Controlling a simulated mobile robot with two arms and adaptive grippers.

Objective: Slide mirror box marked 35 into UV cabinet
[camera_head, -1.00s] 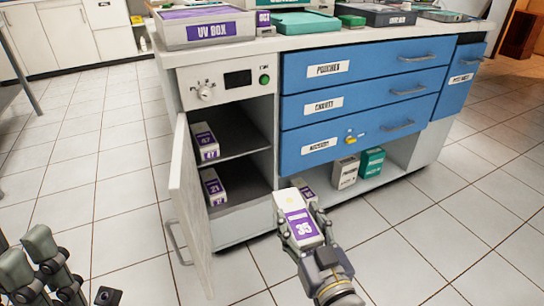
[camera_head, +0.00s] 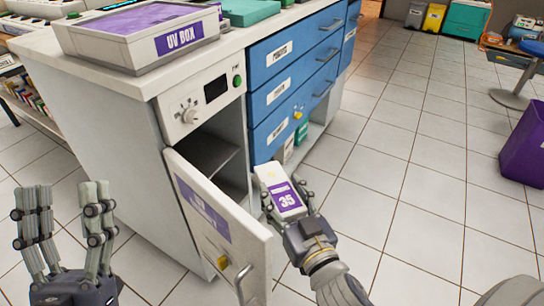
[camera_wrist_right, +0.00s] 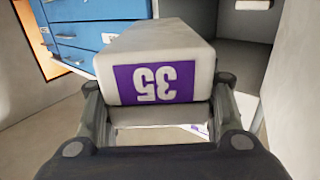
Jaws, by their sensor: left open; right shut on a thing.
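The white mirror box with a purple 35 label (camera_head: 280,192) is held by my right gripper (camera_head: 287,208), which is shut on it. It fills the middle of the right wrist view (camera_wrist_right: 155,65), its label upside down there. The UV cabinet (camera_head: 212,150) is left of the box, its door (camera_head: 222,225) swung open toward me. Part of a shelf shows inside; the door hides the lower inside. The box is outside the cabinet, in front of the opening's right side. My left gripper (camera_head: 65,215) is open and empty at the lower left.
Blue drawers (camera_head: 290,85) stand right of the cabinet, with boxes (camera_head: 288,148) on an open shelf below. A UV box tray (camera_head: 140,35) sits on the counter. A purple bin (camera_head: 525,145) stands at the far right. The tiled floor (camera_head: 400,190) between is clear.

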